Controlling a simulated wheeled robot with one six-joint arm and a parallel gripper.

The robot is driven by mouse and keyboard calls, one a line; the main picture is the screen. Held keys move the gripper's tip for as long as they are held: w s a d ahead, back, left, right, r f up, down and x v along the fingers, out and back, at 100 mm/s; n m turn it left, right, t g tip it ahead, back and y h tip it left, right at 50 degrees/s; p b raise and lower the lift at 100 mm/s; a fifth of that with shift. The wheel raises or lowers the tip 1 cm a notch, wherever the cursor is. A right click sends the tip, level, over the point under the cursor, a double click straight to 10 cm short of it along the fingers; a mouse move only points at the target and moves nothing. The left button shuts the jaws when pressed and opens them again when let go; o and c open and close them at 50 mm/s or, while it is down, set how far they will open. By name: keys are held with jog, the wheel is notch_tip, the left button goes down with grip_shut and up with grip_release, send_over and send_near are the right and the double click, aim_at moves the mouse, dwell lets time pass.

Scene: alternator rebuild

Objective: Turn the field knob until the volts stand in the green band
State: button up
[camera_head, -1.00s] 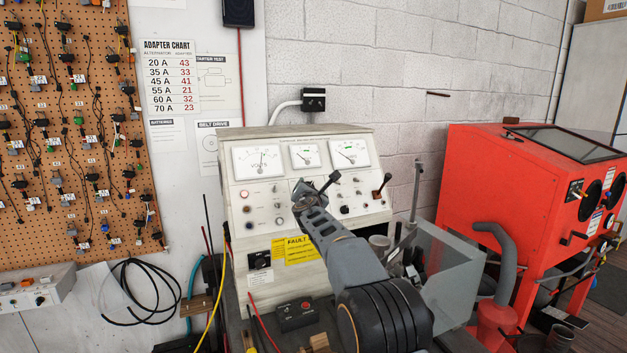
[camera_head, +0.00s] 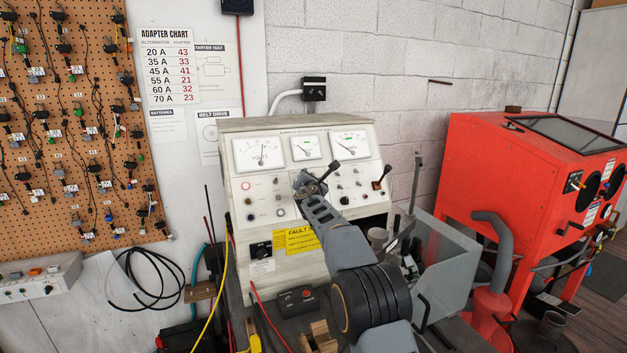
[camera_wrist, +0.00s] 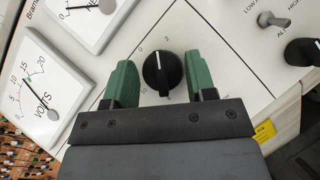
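The black field knob (camera_wrist: 162,73) has a white pointer line and sits on the pale panel among printed numbers. My gripper (camera_wrist: 160,84) is open, with one green finger on each side of the knob. A gap shows between each finger and the knob. In the head view my gripper (camera_head: 318,177) is at the panel front and hides the knob. The volts meter (camera_wrist: 38,92) is at the left in the wrist view, its needle near the 15 mark. A small green mark shows there; I cannot tell whether the needle is inside it. The meter (camera_head: 258,154) is also at the panel's upper left.
Two more meters (camera_head: 306,148) (camera_head: 349,145) sit right of the volts meter. A lever (camera_head: 381,178) sticks out at the panel's right, and a toggle switch (camera_wrist: 273,20) shows in the wrist view. A clear guard box (camera_head: 445,265) and a red cabinet (camera_head: 500,170) stand right.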

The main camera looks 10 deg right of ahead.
jog(key=c, duration=0.4)
jog(key=shift+c, duration=0.2)
jog(key=shift+d+r, duration=0.1)
jog(key=shift+m+p, duration=0.3)
jog(key=shift+p, duration=0.15)
jog(key=shift+r+m+g+h+p, duration=0.25)
jog(key=shift+m+h+p, duration=0.2)
jog(key=shift+p, duration=0.45)
jog(key=m+g+h+p, duration=0.1)
jog(key=m+p, duration=0.2)
jog(key=shift+r+g+p, duration=0.1)
jog(key=shift+g+p, duration=0.15)
jog(key=shift+p, duration=0.15)
jog(key=m, duration=0.1)
jog(key=m+g+p, duration=0.1)
jog(key=m+g+h+p, duration=0.1)
jog(key=m, duration=0.1)
jog(key=shift+a+f, duration=0.2)
jog(key=shift+f, duration=0.05)
jog(key=shift+w+m+g, duration=0.1)
jog(key=shift+m+g, duration=0.9)
jog(key=shift+m, duration=0.45)
